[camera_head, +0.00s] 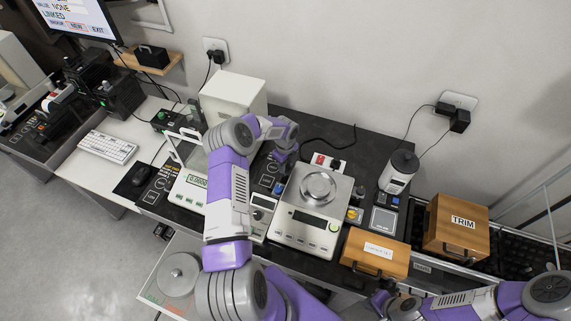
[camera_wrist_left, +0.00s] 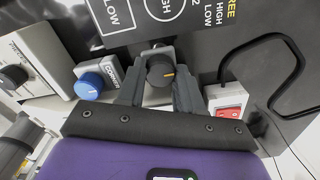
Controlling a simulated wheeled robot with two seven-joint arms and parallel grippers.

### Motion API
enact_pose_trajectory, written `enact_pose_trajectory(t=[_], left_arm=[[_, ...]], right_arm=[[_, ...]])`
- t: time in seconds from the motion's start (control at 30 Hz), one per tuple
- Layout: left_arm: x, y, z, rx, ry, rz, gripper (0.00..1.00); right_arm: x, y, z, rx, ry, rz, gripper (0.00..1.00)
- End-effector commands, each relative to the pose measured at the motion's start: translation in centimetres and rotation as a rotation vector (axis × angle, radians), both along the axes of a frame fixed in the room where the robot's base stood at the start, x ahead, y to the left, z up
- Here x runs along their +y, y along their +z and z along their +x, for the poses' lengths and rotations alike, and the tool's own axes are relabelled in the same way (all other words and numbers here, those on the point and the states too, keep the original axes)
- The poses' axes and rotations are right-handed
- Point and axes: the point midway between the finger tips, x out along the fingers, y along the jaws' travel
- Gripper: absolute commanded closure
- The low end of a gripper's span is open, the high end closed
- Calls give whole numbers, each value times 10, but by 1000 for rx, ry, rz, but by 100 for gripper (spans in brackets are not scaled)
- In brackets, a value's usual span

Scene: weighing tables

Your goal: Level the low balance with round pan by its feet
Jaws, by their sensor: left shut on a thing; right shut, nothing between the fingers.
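The low balance (camera_head: 284,216) with its round pan (camera_head: 318,184) stands on the dark table in the middle of the head view. My left gripper (camera_head: 283,158) reaches down behind its back-left corner. In the wrist view my left gripper (camera_wrist_left: 160,93) is shut on a black knob (camera_wrist_left: 158,70) with an orange mark. A blue knob (camera_wrist_left: 89,86) on a grey block sits to its left; it also shows in the head view (camera_head: 278,188). My right gripper (camera_head: 380,303) is shut and empty, low in the head view near the wooden box. The balance's level bubble cannot be made out.
A red switch (camera_wrist_left: 229,105) on a white block is close to the right of my left gripper. A balance with a display (camera_head: 196,181) stands left. A wooden box (camera_head: 375,254) and the TRIM box (camera_head: 457,222) stand right. Cables run along the back.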

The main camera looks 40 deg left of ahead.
Motion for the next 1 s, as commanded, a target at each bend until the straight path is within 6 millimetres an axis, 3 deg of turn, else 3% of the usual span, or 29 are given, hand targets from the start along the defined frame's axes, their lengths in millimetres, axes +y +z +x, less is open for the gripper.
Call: enact_pose_trajectory(t=[0.37,1.0], left_arm=[[0,-1,1,-2,168,2,95],[0,0,1,-3,734,0,95]], right_arm=[[0,-21,0,0,0,0,100],[0,-66,0,0,0,0,100]])
